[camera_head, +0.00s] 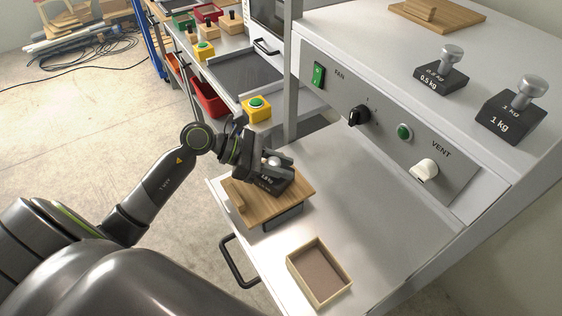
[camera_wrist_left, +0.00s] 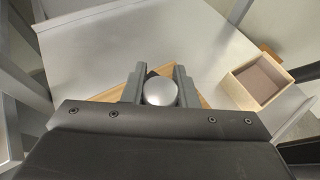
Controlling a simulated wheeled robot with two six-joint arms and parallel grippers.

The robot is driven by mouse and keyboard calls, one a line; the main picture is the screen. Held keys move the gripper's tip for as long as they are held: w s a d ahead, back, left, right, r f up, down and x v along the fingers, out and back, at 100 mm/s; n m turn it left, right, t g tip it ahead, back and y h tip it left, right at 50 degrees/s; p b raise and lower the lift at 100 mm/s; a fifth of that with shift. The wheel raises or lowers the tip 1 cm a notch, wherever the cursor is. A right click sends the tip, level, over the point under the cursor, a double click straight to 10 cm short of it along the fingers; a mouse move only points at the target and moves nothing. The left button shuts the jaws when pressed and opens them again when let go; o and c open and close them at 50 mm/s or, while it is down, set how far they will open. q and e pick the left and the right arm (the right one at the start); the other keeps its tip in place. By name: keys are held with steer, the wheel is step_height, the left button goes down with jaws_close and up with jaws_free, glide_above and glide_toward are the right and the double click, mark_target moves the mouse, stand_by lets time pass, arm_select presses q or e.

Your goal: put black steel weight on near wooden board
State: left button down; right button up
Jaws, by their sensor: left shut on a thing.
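The near wooden board (camera_head: 293,197) lies over a dark block on the grey lower worktop, and its edge shows in the left wrist view (camera_wrist_left: 107,96). A black steel weight (camera_head: 277,185) with white marking is at the board's top; I cannot tell whether it touches. My left gripper (camera_head: 270,165) is shut on this weight's silver knob, which shows between the fingers in the left wrist view (camera_wrist_left: 160,92). The gripper hides part of the weight. My right gripper is not in view.
An open wooden box (camera_head: 320,272) stands on the worktop near the front. Two black weights, 0.5 kg (camera_head: 440,80) and 1 kg (camera_head: 508,122), stand on the upper shelf by another wooden board (camera_head: 455,20). A control panel (camera_head: 385,113) rises behind. The worktop's middle is clear.

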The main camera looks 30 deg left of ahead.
arm_select(q)
steer(key=c, duration=1.1)
jaws_free()
steer(key=shift+s, duration=0.1)
steer(key=shift+c, duration=0.2)
